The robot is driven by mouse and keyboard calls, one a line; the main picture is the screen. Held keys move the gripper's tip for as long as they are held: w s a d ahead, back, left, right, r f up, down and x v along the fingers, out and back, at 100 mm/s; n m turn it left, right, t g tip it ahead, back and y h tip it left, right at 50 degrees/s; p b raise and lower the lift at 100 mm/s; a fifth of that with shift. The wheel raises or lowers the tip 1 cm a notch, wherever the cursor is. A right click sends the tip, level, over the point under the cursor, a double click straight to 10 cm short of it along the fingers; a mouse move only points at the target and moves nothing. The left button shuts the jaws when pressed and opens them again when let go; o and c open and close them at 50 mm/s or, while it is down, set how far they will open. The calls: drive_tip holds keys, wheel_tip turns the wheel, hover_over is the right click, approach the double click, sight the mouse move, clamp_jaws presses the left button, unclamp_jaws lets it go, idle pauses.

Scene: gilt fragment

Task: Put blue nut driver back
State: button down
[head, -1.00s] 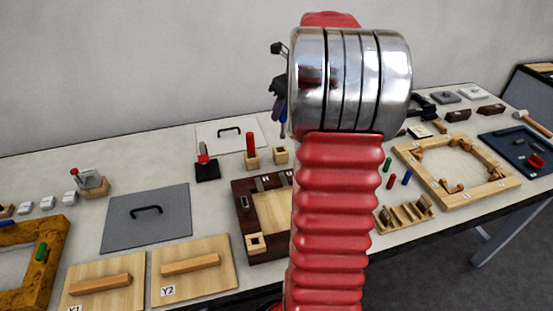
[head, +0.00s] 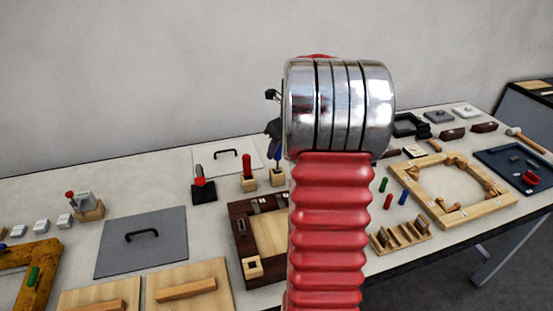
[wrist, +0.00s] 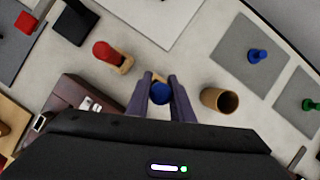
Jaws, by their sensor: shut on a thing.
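My gripper (wrist: 162,92) is shut on the blue nut driver (wrist: 160,94), whose round blue handle end shows between the jaws in the wrist view. In the head view the blue nut driver (head: 277,159) hangs upright below the dark jaws, partly hidden by my arm. A small wooden block (head: 277,177) stands directly below it. The driver's lower end meets the block's top in the picture; I cannot tell whether it is inside. In the wrist view only a bit of the block (wrist: 156,76) shows behind the handle.
A red-handled driver stands in a similar wooden block (head: 249,184) just left. A dark wooden frame (head: 241,221) lies in front. A round brown cup (wrist: 220,101) is right of the jaws in the wrist view.

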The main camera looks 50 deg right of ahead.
sight(276, 158)
drive_tip(key=shift+f, duration=1.9)
drive_tip(key=c, duration=1.6)
unclamp_jaws()
drive_tip(key=shift+o, duration=0.2)
drive_tip(key=v, duration=1.2)
drive_tip(key=shift+r, duration=0.1)
